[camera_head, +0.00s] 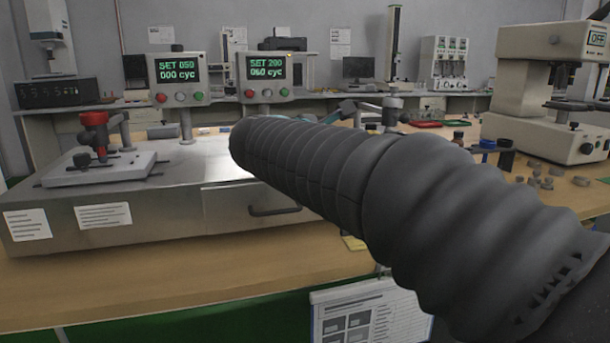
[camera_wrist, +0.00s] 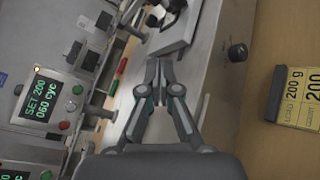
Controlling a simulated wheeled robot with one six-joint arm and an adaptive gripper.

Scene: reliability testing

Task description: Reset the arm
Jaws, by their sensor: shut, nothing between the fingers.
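My gripper (camera_wrist: 160,65) shows in the wrist view with its two fingers together and nothing between them. The fingertips appear over or in front of the grey metal surface of the test machine, close to a light plate (camera_wrist: 177,38); I cannot tell the gap. In the head view my dark, ribbed arm crosses from the lower right to the middle, and I cannot make out the gripper clearly there.
The steel test machine (camera_head: 120,215) stands on the wooden bench (camera_head: 190,285). Two control displays (camera_head: 178,70) (camera_head: 270,68) rise behind it; the right one reads SET 200, 060 cyc. A beige instrument (camera_head: 520,125) stands at right, near small grey pieces (camera_head: 545,183). A 200 g label (camera_wrist: 300,95) shows in the wrist view.

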